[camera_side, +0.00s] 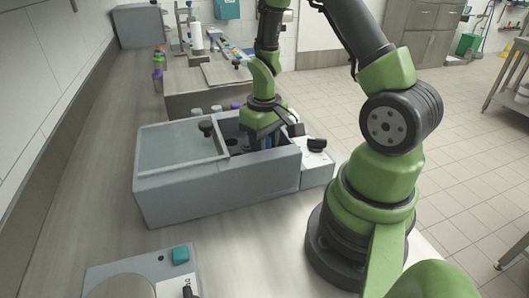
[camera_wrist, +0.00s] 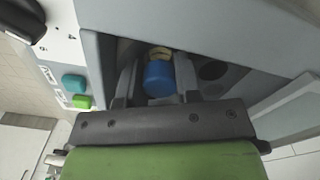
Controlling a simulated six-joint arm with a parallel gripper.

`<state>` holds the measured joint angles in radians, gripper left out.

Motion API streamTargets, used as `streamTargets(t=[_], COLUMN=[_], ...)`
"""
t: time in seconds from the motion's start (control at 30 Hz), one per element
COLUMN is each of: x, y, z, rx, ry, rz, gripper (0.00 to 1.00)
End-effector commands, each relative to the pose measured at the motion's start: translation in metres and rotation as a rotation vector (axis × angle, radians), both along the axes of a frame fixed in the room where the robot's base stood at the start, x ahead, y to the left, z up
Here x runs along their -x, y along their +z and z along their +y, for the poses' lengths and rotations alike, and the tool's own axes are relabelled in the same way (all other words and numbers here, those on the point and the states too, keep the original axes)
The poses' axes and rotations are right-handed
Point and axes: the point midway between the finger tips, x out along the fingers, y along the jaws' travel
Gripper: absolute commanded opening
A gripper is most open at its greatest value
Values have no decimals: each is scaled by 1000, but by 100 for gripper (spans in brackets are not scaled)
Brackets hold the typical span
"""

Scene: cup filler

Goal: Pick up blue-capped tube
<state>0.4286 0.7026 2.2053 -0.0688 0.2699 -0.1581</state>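The blue-capped tube (camera_wrist: 160,78) shows in the wrist view inside the grey box, with its blue cap toward me and a tan part beyond it. My gripper (camera_wrist: 155,88) reaches down into the box opening, with one finger on each side of the cap. I cannot tell whether the fingers touch it. In the side view, my gripper (camera_side: 262,143) is in the open right part of the grey box (camera_side: 215,190), and a bit of blue shows by the fingers. The tube's lower part is hidden.
The box has a lid (camera_side: 178,148) with a black knob over its left part. A dark round hole (camera_wrist: 212,70) lies beside the tube. Teal and green buttons (camera_wrist: 74,83) sit on a panel beside the box. Several capped containers stand behind the box. A device (camera_side: 140,275) stands in front.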

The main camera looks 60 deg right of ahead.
Motion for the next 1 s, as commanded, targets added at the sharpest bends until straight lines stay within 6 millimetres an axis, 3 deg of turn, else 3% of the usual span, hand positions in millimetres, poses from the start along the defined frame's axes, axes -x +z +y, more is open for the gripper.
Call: streamTargets(t=[0.47,1.0], x=[-1,-1], y=[10,82], z=[0,0], rx=[1,2], ry=[0,1], rz=[-3,-6], gripper=[7,7])
